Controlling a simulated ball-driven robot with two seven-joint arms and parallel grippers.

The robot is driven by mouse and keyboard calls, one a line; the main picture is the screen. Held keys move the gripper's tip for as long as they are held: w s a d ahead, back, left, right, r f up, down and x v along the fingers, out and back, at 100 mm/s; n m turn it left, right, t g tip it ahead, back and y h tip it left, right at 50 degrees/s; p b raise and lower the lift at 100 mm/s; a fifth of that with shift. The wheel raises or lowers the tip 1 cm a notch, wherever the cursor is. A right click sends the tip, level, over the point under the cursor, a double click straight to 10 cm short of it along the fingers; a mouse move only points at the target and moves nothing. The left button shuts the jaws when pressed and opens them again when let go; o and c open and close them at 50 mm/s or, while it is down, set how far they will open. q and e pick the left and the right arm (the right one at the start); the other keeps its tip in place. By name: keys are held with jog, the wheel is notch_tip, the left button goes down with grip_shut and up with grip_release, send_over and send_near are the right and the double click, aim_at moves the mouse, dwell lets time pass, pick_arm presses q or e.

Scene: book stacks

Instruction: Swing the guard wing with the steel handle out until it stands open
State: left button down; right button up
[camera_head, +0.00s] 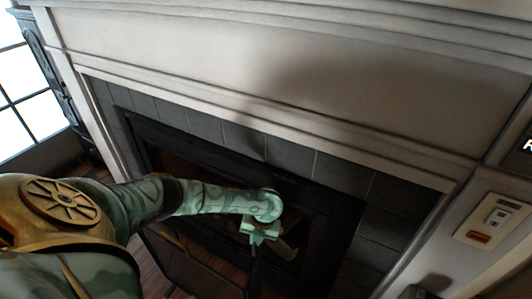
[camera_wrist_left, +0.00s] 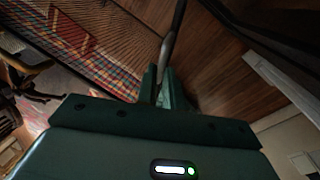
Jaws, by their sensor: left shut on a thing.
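My left gripper (camera_head: 258,240) reaches down in front of the fireplace opening in the head view. In the left wrist view its two green fingers (camera_wrist_left: 163,88) are shut on the steel handle (camera_wrist_left: 173,36), a thin grey bar running up between them. A dark-framed panel, which looks like the guard wing (camera_head: 185,262), stands low in front of the hearth, left of the gripper. Its mesh (camera_wrist_left: 100,32) seems to show in the left wrist view. My arm hides part of it. How far it stands open is hard to tell. My right gripper is out of view.
The dark fireplace surround (camera_head: 240,140) and pale mantel (camera_head: 350,75) lie beyond my arm. Wood floor (camera_wrist_left: 225,65) and a tartan rug (camera_wrist_left: 75,65) show below. A window (camera_head: 25,100) is at the left; a wall panel with switches (camera_head: 492,221) is at the right.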

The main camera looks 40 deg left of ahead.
pick_arm(q)
jog(key=w+d+m+t+p, duration=0.1)
jog(key=d+m, duration=0.8)
jog(key=d, duration=0.1)
jog(key=shift+w+t, duration=0.15)
jog(key=shift+t, duration=0.15)
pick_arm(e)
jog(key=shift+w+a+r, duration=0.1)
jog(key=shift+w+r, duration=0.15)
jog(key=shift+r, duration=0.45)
pick_arm(q)
jog(key=c, duration=1.5)
grip_release()
jog(key=shift+r, duration=0.1)
